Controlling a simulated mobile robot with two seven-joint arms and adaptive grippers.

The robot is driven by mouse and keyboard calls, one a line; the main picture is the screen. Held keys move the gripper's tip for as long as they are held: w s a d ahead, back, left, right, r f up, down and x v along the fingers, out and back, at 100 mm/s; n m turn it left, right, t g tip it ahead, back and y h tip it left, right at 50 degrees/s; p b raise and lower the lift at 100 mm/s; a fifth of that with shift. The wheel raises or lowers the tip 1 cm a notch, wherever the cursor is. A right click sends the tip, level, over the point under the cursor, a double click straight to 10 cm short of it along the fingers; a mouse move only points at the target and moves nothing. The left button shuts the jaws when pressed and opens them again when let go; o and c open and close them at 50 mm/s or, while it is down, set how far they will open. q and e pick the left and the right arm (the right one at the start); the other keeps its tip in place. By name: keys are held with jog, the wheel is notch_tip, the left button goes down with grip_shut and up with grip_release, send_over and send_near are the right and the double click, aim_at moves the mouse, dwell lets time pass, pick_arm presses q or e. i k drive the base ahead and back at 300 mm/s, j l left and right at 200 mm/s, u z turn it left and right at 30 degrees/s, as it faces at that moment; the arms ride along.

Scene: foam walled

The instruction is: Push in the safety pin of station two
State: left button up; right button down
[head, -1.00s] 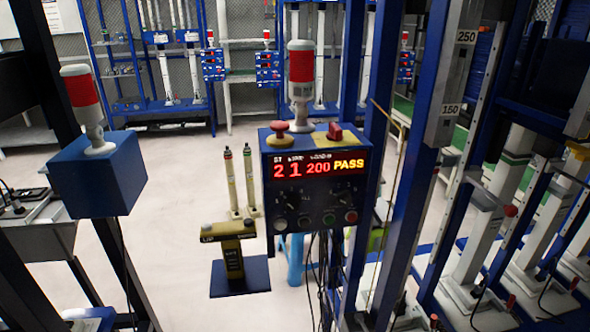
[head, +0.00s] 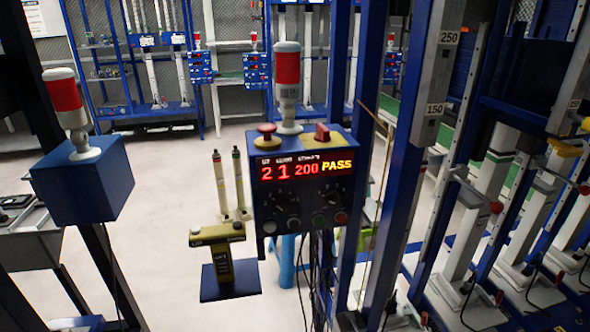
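A blue control box (head: 304,190) stands on a post near the middle. Its display reads 2, 1, 200 and PASS, with small labels above. It carries a red mushroom button on a yellow base (head: 267,138), a red switch (head: 322,132) and a red-and-white signal lamp (head: 288,78). At the right stand blue frames with grey columns, one marked 250 and 150 (head: 436,80). A red knob (head: 496,207) sits on one of these columns. I cannot tell which part is the safety pin of station two. Neither of my grippers is in view.
A yellow-and-black stand (head: 219,260) is on the floor left of the control box. Pale floor (head: 165,200) is open between them. Blue racks line the back.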

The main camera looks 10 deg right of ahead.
aim_at(584, 190)
jog(key=z, duration=1.95)
jog(key=i+l, duration=0.25)
jog(key=i+l+u, duration=0.1)
jog(key=l, duration=0.3)
jog(key=i+l, duration=0.3)
jog(key=i+l+u, duration=0.1)
jog(key=i+l, duration=0.15)
jog(key=l, duration=0.15)
